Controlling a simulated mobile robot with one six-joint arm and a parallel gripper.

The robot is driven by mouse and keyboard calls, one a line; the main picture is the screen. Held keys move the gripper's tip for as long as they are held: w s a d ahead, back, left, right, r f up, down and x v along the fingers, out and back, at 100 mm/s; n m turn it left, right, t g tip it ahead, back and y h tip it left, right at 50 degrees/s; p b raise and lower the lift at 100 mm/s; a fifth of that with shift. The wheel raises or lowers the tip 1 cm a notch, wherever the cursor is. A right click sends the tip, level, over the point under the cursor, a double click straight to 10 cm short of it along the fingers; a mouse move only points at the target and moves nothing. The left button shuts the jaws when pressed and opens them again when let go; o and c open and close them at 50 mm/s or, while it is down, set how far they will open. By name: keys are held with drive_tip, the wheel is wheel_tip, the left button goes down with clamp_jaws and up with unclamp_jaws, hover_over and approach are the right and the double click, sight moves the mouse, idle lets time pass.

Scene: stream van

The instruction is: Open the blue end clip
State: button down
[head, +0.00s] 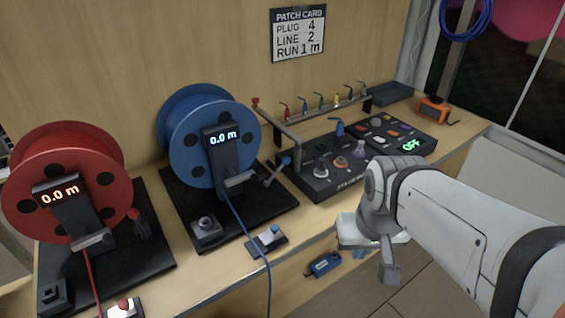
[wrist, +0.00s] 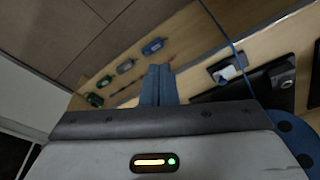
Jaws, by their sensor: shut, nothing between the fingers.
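The blue end clip (head: 267,238) is a small dark plate with a pale body and a blue lever, near the bench's front edge below the blue reel (head: 213,143). The blue cable (head: 254,248) hangs from the reel past the clip and over the edge. In the wrist view the clip (wrist: 227,71) is right of my fingers, with the cable beside it. Whether its lever is open is too small to tell. My gripper (head: 361,254) is shut and empty, right of the clip and apart from it. Its blue-grey fingers (wrist: 158,84) are together in the wrist view.
A red reel (head: 70,180) and red-lever clip (head: 124,308) are at left. The control console (head: 335,170) and plug rail (head: 325,108) stand behind my arm. A blue device (head: 323,264) is on the bench front. Floor space is open below my gripper.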

drive_tip(key=shift+w+d+r, duration=0.1)
drive_tip(key=shift+w, duration=0.1)
